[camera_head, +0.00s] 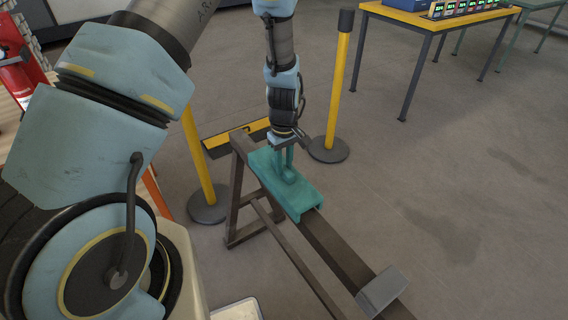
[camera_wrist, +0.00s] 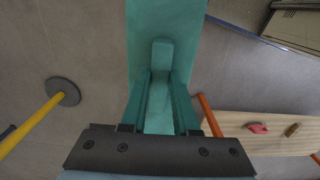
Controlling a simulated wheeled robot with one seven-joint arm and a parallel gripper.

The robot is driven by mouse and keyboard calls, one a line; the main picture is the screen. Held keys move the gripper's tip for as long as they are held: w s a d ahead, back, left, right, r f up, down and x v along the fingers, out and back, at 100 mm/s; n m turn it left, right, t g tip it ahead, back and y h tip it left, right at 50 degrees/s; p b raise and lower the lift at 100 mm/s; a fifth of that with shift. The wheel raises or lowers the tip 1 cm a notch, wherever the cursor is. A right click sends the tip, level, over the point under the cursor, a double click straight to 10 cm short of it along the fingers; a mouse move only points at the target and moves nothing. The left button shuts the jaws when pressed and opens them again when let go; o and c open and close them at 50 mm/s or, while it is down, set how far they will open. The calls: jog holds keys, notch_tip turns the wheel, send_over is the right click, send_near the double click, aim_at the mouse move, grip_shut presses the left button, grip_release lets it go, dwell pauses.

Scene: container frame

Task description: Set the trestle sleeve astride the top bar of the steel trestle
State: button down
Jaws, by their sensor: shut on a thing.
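The teal trestle sleeve (camera_head: 309,199) is a long channel with an upright grip on top. It lies lengthwise along the brown top bar (camera_head: 338,252) of the steel trestle, over its far part. The bar comes out from under the sleeve's near end. I cannot tell whether the sleeve rests on the bar or is slightly above it. My gripper (camera_head: 284,164) points down and is shut on the sleeve's grip. In the wrist view, my teal fingers (camera_wrist: 161,82) close around the grip, and the sleeve's flat top (camera_wrist: 165,18) fills the middle. The bar is hidden there.
A grey block (camera_head: 381,290) sits on the bar's near part. Yellow posts on dark bases stand left (camera_head: 198,160) and right (camera_head: 338,85) of the trestle. A yellow-black strip (camera_head: 235,137) lies behind it. A yellow-edged table (camera_head: 430,20) is at the back. Floor on the right is clear.

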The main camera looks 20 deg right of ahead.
jog(key=shift+f+b, duration=1)
jog(key=shift+f, duration=0.65)
jog(key=c, duration=0.6)
grip_release()
notch_tip(320, 180, up, 11)
jog(key=shift+b, duration=0.7)
jog(key=w+a+r+m, duration=0.1)
jog(key=a+r, duration=0.3)
jog(key=a, duration=0.3)
jog(key=w+a+r, duration=0.2)
jog(key=a+r, duration=0.1)
jog(key=a, duration=0.5)
jog(key=s+a+r, duration=0.1)
jog(key=s+a, duration=0.1)
jog(key=a, duration=0.3)
jog(key=s+a+r+m+t, duration=0.1)
jog(key=s+a+r, duration=0.1)
jog(key=a, duration=0.3)
jog(key=s+a+r+m, duration=0.1)
jog(key=s+a+r, duration=0.1)
jog(key=a, duration=0.3)
jog(key=shift+s+a+r+t, duration=0.1)
jog(key=shift+a+r+t, duration=0.05)
jog(key=shift+t, duration=0.15)
